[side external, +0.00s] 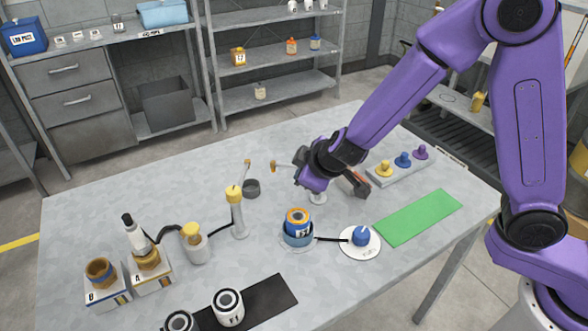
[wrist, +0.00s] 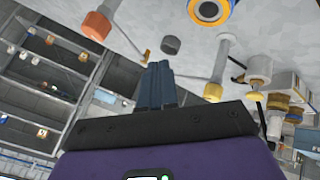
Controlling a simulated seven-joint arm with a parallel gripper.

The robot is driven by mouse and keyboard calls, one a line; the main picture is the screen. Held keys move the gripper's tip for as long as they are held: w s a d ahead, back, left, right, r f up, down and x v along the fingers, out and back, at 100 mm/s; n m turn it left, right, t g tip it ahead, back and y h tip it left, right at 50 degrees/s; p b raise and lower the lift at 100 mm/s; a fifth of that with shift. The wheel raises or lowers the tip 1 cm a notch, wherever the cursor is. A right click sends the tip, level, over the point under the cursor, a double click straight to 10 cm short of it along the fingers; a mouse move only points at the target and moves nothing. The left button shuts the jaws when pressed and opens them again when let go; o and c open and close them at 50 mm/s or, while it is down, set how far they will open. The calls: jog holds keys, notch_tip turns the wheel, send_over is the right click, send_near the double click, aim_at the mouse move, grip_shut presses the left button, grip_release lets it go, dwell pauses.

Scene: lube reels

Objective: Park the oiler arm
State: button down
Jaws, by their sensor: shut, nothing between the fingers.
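Two posts carry thin swing arms; I cannot tell which is the oiler arm. The yellow-capped white post (side external: 237,210) has a rod with a yellow tip (side external: 247,162) pointing to the back, near a dark cup (side external: 251,188). A second post (side external: 317,196) is mostly hidden behind my gripper; its rod ends in an orange tip (side external: 275,167) to the left. In the wrist view its orange cap (wrist: 95,25) is at upper left, the other post's cap (wrist: 213,90) is right of my fingers. My gripper (wrist: 160,66) is shut and empty, also seen above the table (side external: 358,187).
An orange reel (side external: 298,218) sits in a blue holder, linked by a black line to a blue knob (side external: 361,236). Yellow, blue and purple knobs stand on a rail (side external: 398,172). White reels stand on a black mat (side external: 270,297). The green mat (side external: 420,216) is bare.

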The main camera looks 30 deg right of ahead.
aim_at(291, 166)
jog(key=w+d+f, duration=0.2)
jog(key=w+f, duration=0.4)
jog(key=w, duration=0.3)
jog(key=shift+d+f, duration=0.15)
jog(key=shift+d, duration=0.25)
jog(key=shift+w, duration=0.15)
jog(key=shift+w+d+m+h, duration=0.3)
jog(key=shift+w+m+h, duration=0.1)
jog(key=shift+w+m, duration=0.25)
dwell(0.3)
